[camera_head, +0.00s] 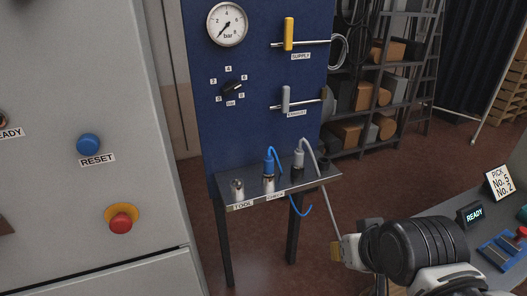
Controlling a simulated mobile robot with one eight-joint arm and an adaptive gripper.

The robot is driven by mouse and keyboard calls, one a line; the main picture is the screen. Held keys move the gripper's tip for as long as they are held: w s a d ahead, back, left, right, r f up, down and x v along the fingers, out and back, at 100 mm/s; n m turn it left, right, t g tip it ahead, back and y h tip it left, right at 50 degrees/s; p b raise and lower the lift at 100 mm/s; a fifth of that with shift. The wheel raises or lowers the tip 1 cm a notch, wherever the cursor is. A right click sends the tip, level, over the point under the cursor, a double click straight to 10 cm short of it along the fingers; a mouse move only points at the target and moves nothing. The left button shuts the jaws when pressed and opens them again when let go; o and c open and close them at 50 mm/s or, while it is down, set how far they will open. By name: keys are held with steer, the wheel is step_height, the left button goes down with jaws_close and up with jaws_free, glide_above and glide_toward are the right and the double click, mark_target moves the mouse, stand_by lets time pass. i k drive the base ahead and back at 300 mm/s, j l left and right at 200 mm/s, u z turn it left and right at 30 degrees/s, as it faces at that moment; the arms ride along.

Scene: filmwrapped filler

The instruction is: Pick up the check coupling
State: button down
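A small steel table (325,177) stands against the blue panel, with labels along its front edge that seem to read TOOL and CHECK. Behind the CHECK label, a blue coupling (268,166) with a blue hose sits upright on a metal post. To its right, a grey coupling (299,158) sits on a dark post, and its grey hose runs down towards my arm. A bare metal post (237,189) stands behind the TOOL label. My gripper (346,250) is at the lower right, below and right of the table and apart from the couplings. Its fingers are too small to read.
The panel holds a gauge (227,24), a yellow supply lever (288,34), a grey exhaust lever (286,98) and a black knob (232,89). A grey cabinet (150,200) fills the left. A counter (455,208) stands at right. Floor shows between table and counter.

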mark_target(268, 170)
steer(key=i+l+u, duration=0.6)
steer(key=i, duration=0.2)
steer(key=j, duration=0.1)
